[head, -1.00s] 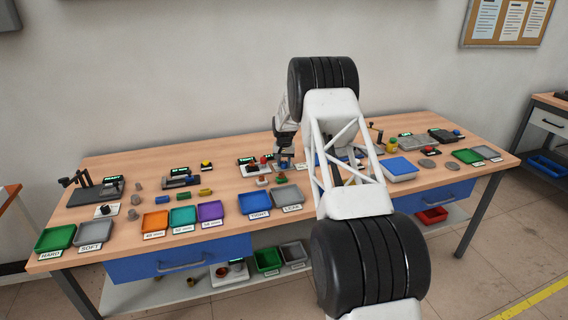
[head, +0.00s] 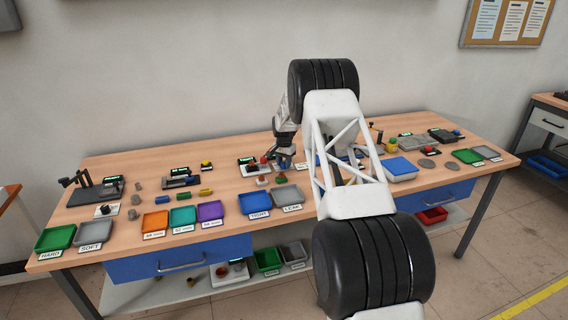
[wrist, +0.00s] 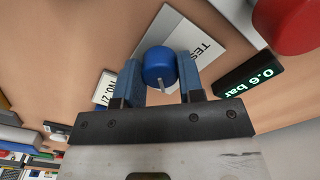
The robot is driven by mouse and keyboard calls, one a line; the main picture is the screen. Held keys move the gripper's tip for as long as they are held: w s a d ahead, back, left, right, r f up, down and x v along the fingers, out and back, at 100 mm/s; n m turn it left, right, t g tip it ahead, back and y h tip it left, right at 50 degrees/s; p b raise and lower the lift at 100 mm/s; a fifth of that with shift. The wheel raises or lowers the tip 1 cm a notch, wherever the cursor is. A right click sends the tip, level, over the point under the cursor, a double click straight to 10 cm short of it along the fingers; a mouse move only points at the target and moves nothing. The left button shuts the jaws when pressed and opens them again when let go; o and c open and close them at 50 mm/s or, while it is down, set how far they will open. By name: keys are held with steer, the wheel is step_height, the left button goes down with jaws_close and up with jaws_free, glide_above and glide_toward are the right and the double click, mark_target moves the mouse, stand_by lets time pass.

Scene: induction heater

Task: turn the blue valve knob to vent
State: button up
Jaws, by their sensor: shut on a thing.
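The blue valve knob (wrist: 160,66) is in the middle of the wrist view, round with a pale pointer line on it. My gripper (wrist: 160,78) has one blue finger on each side of the knob and is shut on it. In the head view my gripper (head: 284,158) is low over the middle of the bench, and the knob is hidden there. A dark display (wrist: 250,82) reads 0.6 bar.
A large red round part (wrist: 300,22) is close at the upper right of the wrist view. In the head view, blue (head: 254,204) and grey (head: 288,197) trays stand in front of the gripper. The white-walled back lies behind the bench.

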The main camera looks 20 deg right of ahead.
mark_target(284, 162)
steer(key=o, duration=0.9)
steer(key=shift+r, duration=0.15)
steer(key=shift+r, duration=3.75)
